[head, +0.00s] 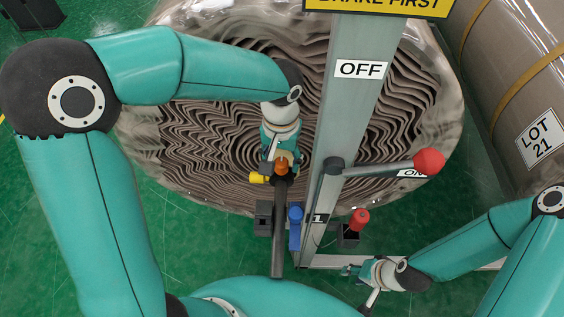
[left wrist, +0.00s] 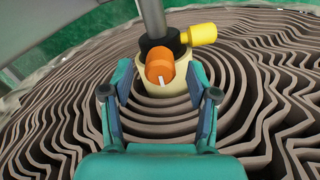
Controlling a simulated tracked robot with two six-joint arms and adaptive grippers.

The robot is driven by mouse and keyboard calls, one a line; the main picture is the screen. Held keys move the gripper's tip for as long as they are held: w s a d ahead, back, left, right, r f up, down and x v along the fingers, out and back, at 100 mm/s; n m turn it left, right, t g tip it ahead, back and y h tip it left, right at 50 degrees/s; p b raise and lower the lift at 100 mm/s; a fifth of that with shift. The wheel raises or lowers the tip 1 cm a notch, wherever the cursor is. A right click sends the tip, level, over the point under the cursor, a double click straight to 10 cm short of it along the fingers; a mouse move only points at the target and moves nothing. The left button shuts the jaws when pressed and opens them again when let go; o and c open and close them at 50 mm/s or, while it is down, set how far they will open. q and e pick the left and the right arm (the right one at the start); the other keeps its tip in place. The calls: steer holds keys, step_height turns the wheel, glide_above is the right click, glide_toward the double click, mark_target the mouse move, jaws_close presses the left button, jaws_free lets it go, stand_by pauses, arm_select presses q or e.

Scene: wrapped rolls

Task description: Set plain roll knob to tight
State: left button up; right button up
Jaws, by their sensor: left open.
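An orange knob (head: 282,166) with a white mark sits on a dark collar at the end of a grey bar, in front of the large wrapped roll's end (head: 200,130). In the left wrist view the knob (left wrist: 159,66) shows close up, its white mark near its lower edge. No tight or loose lettering is readable. My left gripper (head: 274,152) is at the knob. Its open fingers (left wrist: 158,82) stand on either side of the knob, with a gap visible on both sides. My right gripper (head: 366,272) is low at the right, away from the knob; its finger gap is unclear.
A yellow fitting (head: 258,178) sticks out beside the knob. A grey post (head: 350,110) with an OFF label and a red-ball lever (head: 428,161) stands right of it. Blue (head: 295,214) and red (head: 359,218) handles are below. Another wrapped roll (head: 520,70) lies at right.

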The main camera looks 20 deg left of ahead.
arm_select(q)
steer(key=shift+f, duration=0.95)
